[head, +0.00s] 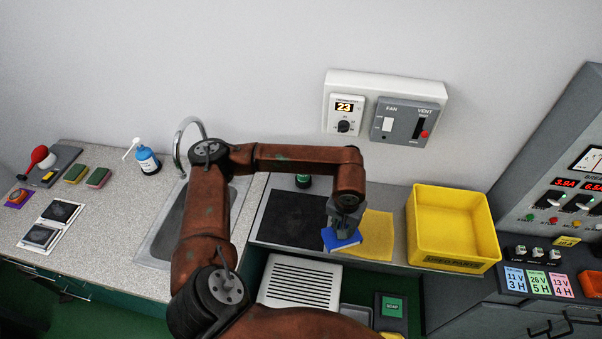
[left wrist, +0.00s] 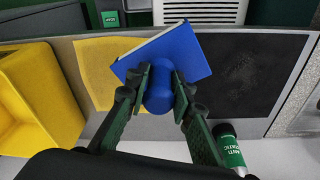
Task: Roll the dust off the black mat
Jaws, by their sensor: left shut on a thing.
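The black mat (head: 290,222) lies flat on the counter; in the left wrist view (left wrist: 262,65) pale dust specks show on it. My left gripper (head: 345,224) is shut on the round grip of a blue tool (head: 341,242) with a flat, square-looking head. In the left wrist view, my left gripper (left wrist: 160,82) has a finger on either side of that grip. The blue tool is over the border between the mat and a yellow sheet (head: 377,236). Whether it touches the surface I cannot tell. My right gripper is not in view.
A green anti-static bottle (left wrist: 228,145) stands by the mat's back edge. A yellow bin (head: 453,258) stands right of the yellow sheet. A sink (head: 160,240) with a tap is to the left. A white vented unit (head: 299,284) lies below the counter's front edge.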

